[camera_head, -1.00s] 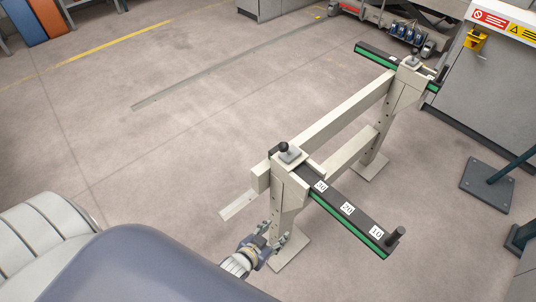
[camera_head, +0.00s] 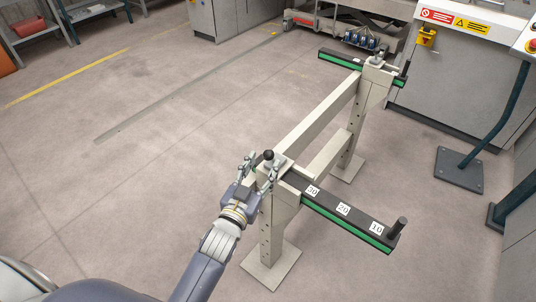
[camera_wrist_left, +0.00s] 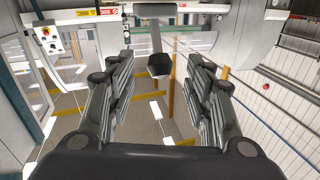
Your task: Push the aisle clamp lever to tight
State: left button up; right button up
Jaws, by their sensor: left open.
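A clamp lever with a round black knob (camera_head: 268,155) stands on top of the near post of the beige stand (camera_head: 315,118). My left gripper (camera_head: 259,165) is open at this post top, its two fingers pointing up on the left side of the knob. In the left wrist view the open fingers (camera_wrist_left: 160,75) are spread wide, with a dark-ended grey stem (camera_wrist_left: 158,62) in the gap between them; I cannot tell whether they touch it. A second clamp lever (camera_head: 378,58) is on the far post. My right gripper is not in view.
A black and green arm (camera_head: 345,212) marked 30, 20, 10 juts from the near post to the right, ending in an upright black peg (camera_head: 398,228). A grey cabinet (camera_head: 460,90) and a footed post (camera_head: 462,170) stand at right.

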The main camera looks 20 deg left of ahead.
aim_at(269, 155)
pick_arm(q)
jog(key=shift+w+d, duration=0.2)
jog(key=shift+w, duration=2.25)
grip_shut()
